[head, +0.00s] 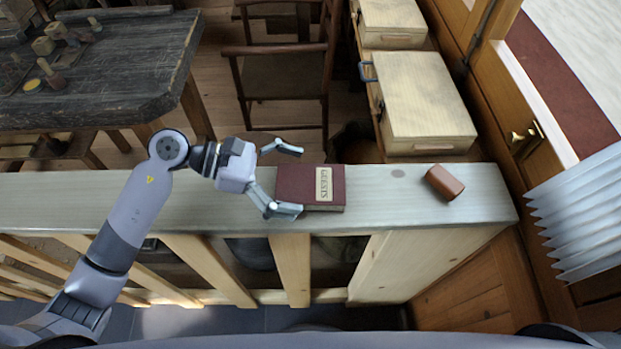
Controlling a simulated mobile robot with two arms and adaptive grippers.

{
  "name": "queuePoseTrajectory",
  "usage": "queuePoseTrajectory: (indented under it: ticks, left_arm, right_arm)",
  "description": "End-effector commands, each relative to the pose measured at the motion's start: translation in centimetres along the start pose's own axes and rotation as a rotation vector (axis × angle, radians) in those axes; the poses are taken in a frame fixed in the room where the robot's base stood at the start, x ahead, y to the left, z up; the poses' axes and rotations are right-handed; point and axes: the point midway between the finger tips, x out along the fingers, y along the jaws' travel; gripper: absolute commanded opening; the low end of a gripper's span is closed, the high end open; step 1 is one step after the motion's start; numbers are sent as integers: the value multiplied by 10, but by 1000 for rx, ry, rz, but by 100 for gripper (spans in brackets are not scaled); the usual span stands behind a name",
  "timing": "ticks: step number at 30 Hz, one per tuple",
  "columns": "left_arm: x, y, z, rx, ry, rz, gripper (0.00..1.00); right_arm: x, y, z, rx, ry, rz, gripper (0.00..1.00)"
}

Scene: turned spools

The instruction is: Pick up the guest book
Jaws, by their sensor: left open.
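The guest book (298,184) is dark red with a cream label reading "GUESTS". It lies flat on the pale rail top (372,185). My left gripper (291,181) is open at the book's left end. One finger is by the book's near left corner and the other is beyond its far left edge. I cannot tell whether either finger touches the book. My right gripper is not in view.
A reddish-brown block (444,182) lies on the rail top to the right of the book. Behind the rail are a chair (285,75), a dark worktable (120,70) with small turned pieces, and pale wooden cases (425,105). White pleated slats (580,220) stand at the right. The rail top between book and block is clear.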

Motion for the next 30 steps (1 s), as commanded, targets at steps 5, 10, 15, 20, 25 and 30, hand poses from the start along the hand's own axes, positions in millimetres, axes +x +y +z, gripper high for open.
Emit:
queuePoseTrajectory:
  ticks: [5, 10, 15, 20, 25, 30]
  left_arm:
    - [16, 0, 1, 0, -1, 0, 98]
    - [18, 0, 0, 1, 0, 1, 98]
    - [17, 0, 0, 1, 0, 0, 91]
    - [17, 0, 0, 1, 0, 0, 80]
    - [17, 0, 0, 1, 0, 1, 69]
    - [17, 0, 0, 1, 0, 0, 58]
  right_arm:
    - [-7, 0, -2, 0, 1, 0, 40]
    - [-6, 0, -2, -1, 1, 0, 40]
    - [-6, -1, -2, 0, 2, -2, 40]
    - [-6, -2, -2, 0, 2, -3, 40]
    - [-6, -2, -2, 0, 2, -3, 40]
    - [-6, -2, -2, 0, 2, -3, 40]
